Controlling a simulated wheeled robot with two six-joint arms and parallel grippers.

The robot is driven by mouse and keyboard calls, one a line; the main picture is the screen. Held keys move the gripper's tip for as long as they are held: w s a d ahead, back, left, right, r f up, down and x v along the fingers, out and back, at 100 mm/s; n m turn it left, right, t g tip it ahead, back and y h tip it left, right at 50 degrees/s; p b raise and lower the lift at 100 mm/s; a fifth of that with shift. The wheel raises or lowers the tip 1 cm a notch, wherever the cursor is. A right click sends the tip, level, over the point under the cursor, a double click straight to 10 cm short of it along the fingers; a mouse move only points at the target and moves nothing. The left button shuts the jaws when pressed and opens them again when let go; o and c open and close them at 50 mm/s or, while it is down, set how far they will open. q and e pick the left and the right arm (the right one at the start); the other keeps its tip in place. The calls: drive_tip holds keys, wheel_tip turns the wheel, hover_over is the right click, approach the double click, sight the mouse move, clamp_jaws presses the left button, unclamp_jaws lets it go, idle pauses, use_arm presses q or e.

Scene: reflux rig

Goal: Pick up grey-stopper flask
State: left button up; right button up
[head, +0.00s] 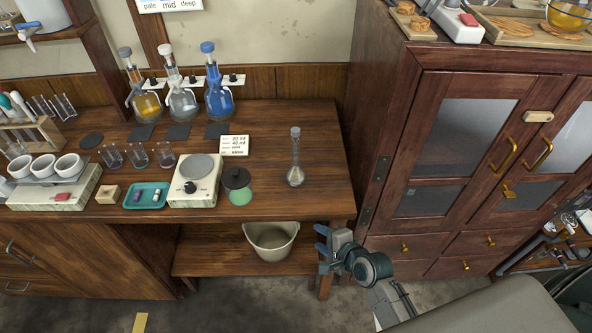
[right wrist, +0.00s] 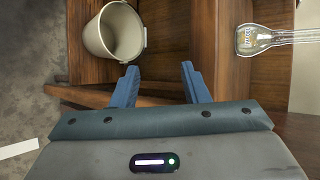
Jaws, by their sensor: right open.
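A clear, slim-necked flask with a grey stopper (head: 295,172) stands upright on the right part of the wooden bench and looks empty or nearly so. In the right wrist view, a clear flask (right wrist: 256,38) lies across the upper right, its stopper outside the frame. Another flask with a dark grey stopper (head: 145,102) and yellow liquid stands at the back left. My right gripper (head: 322,249) is in front of the bench, below its top and apart from the flask. Its blue fingers (right wrist: 158,84) are open and empty. My left gripper is not in view.
A beige bucket (head: 271,243) sits on the lower shelf near my right gripper. A green jar with a black lid (head: 238,187) and a white scale (head: 195,182) stand left of the slim flask. A dark wood cabinet (head: 395,150) borders the bench's right side.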

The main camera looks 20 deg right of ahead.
wheel_tip(320, 180, up, 5)
drive_tip(key=m, duration=0.1)
drive_tip(key=m+t, duration=0.6)
drive_tip(key=m, duration=0.9)
approach(297, 159)
drive_tip(key=shift+w+a+f, duration=0.1)
drive_tip(key=shift+a+f, duration=0.1)
drive_tip(key=shift+f, duration=0.1)
drive_tip(key=shift+m, duration=0.3)
drive_tip(key=x, duration=0.4)
drive_tip(key=shift+w+d+r+p, duration=0.1)
drive_tip(key=shift+w+r+p, duration=0.05)
drive_tip(key=shift+w+p, duration=0.2)
drive_tip(key=x, duration=0.5)
drive_tip(key=shift+w+r, duration=0.15)
drive_tip(key=shift+w, duration=0.5)
drive_tip(key=shift+s, duration=0.1)
drive_tip(key=shift+c, duration=0.7)
clamp_jaws()
